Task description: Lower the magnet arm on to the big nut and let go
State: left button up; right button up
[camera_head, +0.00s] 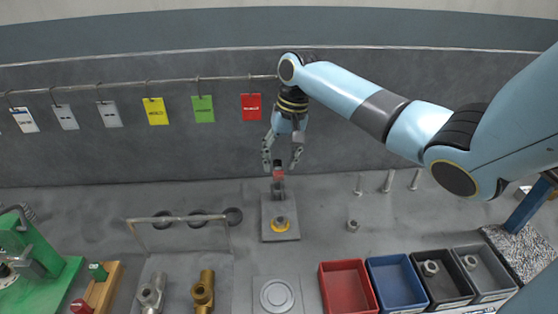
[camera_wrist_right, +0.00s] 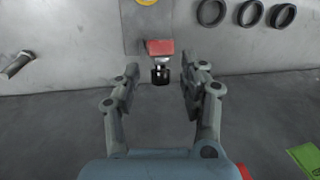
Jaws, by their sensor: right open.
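The magnet arm (camera_head: 278,178), with a red part and a dark end, is at the back of a square grey plate (camera_head: 270,236). In the right wrist view its red block (camera_wrist_right: 158,47) and black end (camera_wrist_right: 160,76) show between my fingers. My right gripper (camera_head: 282,160) is open around the magnet arm, with a gap on both sides. My left gripper is not in view.
Red (camera_head: 347,287), blue (camera_head: 397,283), black and grey bins stand at the front right. A smaller nut (camera_head: 352,225) and upright bolts are right of the plate. Black rings (camera_head: 198,218) and a wire frame are left. Coloured tags (camera_head: 203,109) hang from a rail behind.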

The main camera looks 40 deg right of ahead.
jog(key=shift+a+f, duration=0.1)
jog(key=shift+f, duration=0.45)
jog(key=shift+c, duration=0.2)
grip_shut()
